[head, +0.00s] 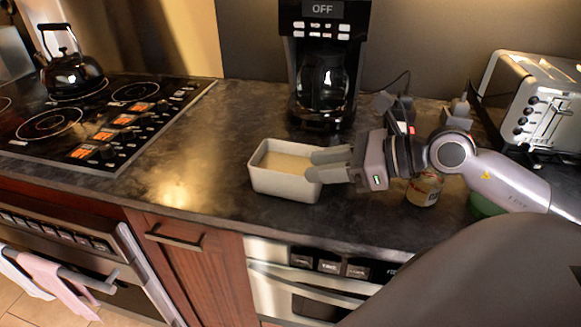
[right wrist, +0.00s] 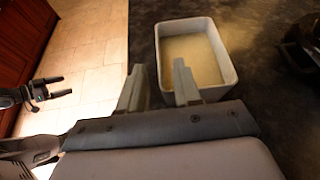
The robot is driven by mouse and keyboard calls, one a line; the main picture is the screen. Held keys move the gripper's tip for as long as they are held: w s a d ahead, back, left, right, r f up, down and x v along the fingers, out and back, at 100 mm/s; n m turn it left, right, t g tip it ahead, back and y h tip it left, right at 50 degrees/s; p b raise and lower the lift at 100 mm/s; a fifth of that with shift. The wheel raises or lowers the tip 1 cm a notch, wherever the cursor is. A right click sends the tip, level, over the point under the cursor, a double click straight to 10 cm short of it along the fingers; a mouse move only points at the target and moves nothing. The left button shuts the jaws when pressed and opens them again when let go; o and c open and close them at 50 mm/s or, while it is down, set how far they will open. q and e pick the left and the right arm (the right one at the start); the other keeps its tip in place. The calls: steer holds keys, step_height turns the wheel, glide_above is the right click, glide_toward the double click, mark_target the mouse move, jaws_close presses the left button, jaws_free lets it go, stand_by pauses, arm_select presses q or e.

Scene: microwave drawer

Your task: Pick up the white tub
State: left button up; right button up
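The white tub (head: 285,184) is an open rectangular container with a pale inside, standing on the dark countertop (head: 215,160). My right gripper (head: 316,164) is at its right end, with its fingers apart. In the right wrist view the tub (right wrist: 229,76) lies just beyond the fingertips of the right gripper (right wrist: 158,80). One finger overlaps the tub's near left corner and the other is left of the tub. I cannot tell whether either finger touches it. My left gripper (right wrist: 64,86) shows at the left of the right wrist view, open and empty, over the floor.
A coffee maker (head: 325,70) stands behind the tub. A toaster (head: 540,105) is at the right, and a small jar (head: 424,189) stands under my right arm. A cooktop (head: 95,125) with a black kettle (head: 72,75) is at the left. Counter left of the tub is clear.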

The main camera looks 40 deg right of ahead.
steer(key=shift+p+x, duration=0.6)
steer(key=shift+x, duration=2.85)
steer(key=shift+s+a, duration=0.1)
steer(key=shift+s, duration=0.05)
jaws_close()
